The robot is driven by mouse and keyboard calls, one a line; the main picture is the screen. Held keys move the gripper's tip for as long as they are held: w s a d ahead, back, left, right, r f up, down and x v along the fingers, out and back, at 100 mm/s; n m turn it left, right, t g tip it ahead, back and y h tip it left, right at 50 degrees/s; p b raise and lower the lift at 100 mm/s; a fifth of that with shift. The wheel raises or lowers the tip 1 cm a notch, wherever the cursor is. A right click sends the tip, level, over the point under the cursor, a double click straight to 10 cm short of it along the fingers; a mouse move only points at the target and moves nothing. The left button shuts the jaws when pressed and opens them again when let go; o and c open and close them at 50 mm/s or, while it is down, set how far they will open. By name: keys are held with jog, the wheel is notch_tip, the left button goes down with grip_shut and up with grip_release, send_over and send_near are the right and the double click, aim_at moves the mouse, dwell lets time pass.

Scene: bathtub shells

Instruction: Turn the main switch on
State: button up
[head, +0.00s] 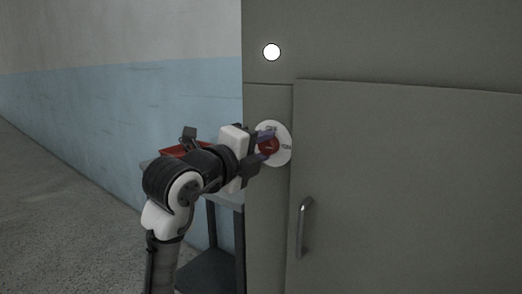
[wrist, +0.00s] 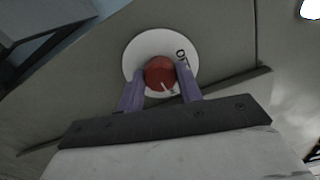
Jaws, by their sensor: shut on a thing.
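The main switch is a red knob (head: 268,147) on a round white plate (head: 284,132), set on the grey-green cabinet's front. In the wrist view the knob (wrist: 159,71) sits at the plate's middle, with a pale mark on its face. The plate (wrist: 141,47) carries dark lettering, partly readable as "O" and "F", on its right side. My gripper (head: 266,144) reaches the knob from the left. In the wrist view its two purple fingers (wrist: 160,86) are on either side of the knob, shut on it.
The grey-green cabinet (head: 400,180) fills the right side, with a door and vertical handle (head: 304,228) below right of the switch. A round white light (head: 271,52) is above. A dark cart (head: 208,265) with a red item (head: 182,150) stands behind my arm. Floor at left is clear.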

dwell(0.3)
jog(key=o, duration=1)
jog(key=shift+s, duration=0.1)
jog(key=v, duration=1.3)
jog(key=shift+s+a, duration=0.25)
